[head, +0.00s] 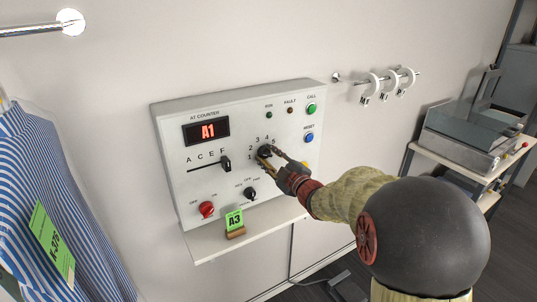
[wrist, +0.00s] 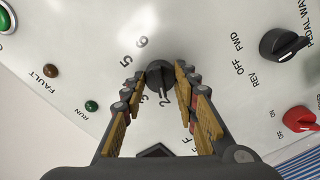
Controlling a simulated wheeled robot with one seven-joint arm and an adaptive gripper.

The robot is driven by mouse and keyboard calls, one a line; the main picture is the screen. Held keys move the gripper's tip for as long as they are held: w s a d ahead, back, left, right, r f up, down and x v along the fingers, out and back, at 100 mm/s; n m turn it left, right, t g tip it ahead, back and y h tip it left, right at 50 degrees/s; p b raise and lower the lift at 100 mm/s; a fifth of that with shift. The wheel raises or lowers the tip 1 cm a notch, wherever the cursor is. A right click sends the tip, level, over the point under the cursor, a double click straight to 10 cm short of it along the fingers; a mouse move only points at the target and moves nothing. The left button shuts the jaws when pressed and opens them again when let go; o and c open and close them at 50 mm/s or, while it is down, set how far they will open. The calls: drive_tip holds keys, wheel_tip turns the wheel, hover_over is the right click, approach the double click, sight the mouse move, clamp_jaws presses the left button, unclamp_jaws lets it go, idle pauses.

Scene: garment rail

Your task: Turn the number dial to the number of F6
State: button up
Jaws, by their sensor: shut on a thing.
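The number dial (head: 265,151) is a black knob on the white control panel (head: 180,254), with numbers around it. My gripper (head: 272,154) reaches it from the lower right and partly hides it. In the wrist view the dial (wrist: 159,76) sits between the two fingertips (wrist: 161,73), which are shut on it. The numbers 6 and 5 show beyond and left of it; 2 shows just below. I cannot surely tell which number it points to. The letter slider's black knob (head: 226,164) stands near F. The red display (head: 207,130) reads A1.
A green A3 card (head: 234,220) stands on the panel's ledge. A red knob (head: 206,209) and a black FWD/OFF/REV knob (head: 250,193) are below the dial. Green (head: 311,109) and blue (head: 309,138) buttons are to its right. Striped shirts (head: 60,200) hang at left.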

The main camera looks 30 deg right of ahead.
drive_tip(key=m+p, duration=0.2)
drive_tip(key=m, duration=0.2)
drive_tip(key=shift+m, duration=0.4)
drive_tip(key=m+p, duration=0.2)
drive_tip(key=m, duration=0.1)
drive_tip(key=shift+m, duration=0.3)
drive_tip(key=m+p, duration=0.3)
drive_tip(key=m, duration=0.1)
drive_tip(key=m+p, duration=0.2)
drive_tip(key=m, duration=0.3)
drive_tip(key=shift+p, duration=0.35)
drive_tip(key=m+p, duration=0.2)
drive_tip(key=m, duration=0.2)
drive_tip(key=shift+m+p, duration=0.3)
drive_tip(key=shift+p, duration=0.1)
drive_tip(key=m+p, duration=0.2)
drive_tip(key=m, duration=0.1)
drive_tip(key=shift+m, duration=0.3)
drive_tip(key=m+p, duration=0.2)
drive_tip(key=m, duration=0.1)
drive_tip(key=shift+m, duration=0.3)
drive_tip(key=shift+f+m+p, duration=0.1)
drive_tip(key=shift+m+p, duration=0.9)
drive_tip(key=shift+m, duration=0.9)
